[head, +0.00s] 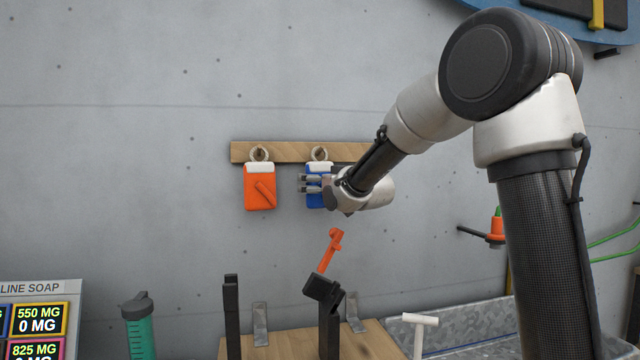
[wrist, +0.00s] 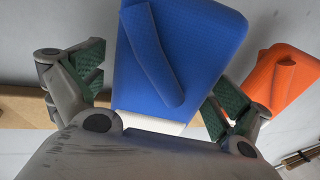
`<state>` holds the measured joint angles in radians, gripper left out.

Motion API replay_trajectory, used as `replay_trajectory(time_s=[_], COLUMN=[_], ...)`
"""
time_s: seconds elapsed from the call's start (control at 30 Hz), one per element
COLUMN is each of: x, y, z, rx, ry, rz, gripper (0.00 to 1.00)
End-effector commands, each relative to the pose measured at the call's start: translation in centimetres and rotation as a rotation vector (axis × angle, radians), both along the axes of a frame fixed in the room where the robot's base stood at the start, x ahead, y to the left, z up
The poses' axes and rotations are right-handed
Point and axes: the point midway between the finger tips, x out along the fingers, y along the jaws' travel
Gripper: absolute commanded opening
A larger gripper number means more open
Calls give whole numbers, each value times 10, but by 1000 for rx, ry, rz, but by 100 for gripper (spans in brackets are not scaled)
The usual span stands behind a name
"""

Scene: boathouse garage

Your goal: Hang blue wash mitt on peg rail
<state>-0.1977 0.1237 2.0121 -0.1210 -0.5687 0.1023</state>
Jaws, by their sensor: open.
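The blue wash mitt (head: 316,190) hangs below the wooden peg rail (head: 287,152) on the grey wall, with its loop around a peg. In the wrist view the blue mitt (wrist: 180,60) fills the middle, with its white cuff at the rail side. My gripper (head: 314,184) is at the mitt, partly covering it in the head view. In the wrist view its green-padded fingers (wrist: 155,95) stand apart on either side of the mitt. I cannot tell whether either pad touches the cloth.
An orange mitt (head: 259,188) hangs on the peg to the left; it also shows in the wrist view (wrist: 285,80). Below are an orange-handled tool (head: 330,248), dark upright posts, a green bottle (head: 138,325) and a price sign (head: 38,318). The wall left of the rail is clear.

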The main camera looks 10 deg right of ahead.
Motion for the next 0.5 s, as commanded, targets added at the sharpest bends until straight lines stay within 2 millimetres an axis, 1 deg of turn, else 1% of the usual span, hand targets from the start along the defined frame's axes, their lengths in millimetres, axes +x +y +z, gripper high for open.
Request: replay_trajectory(time_s=[0.07,0.17,0.27,0.5], x=[-2,-12,-29,-82], y=[-1,-3,-8,-23], z=[0,1,1,1], rx=[0,0,0,1], ry=[0,-1,-1,-2], rz=[0,0,-1,-1], gripper=[100,100,100,100])
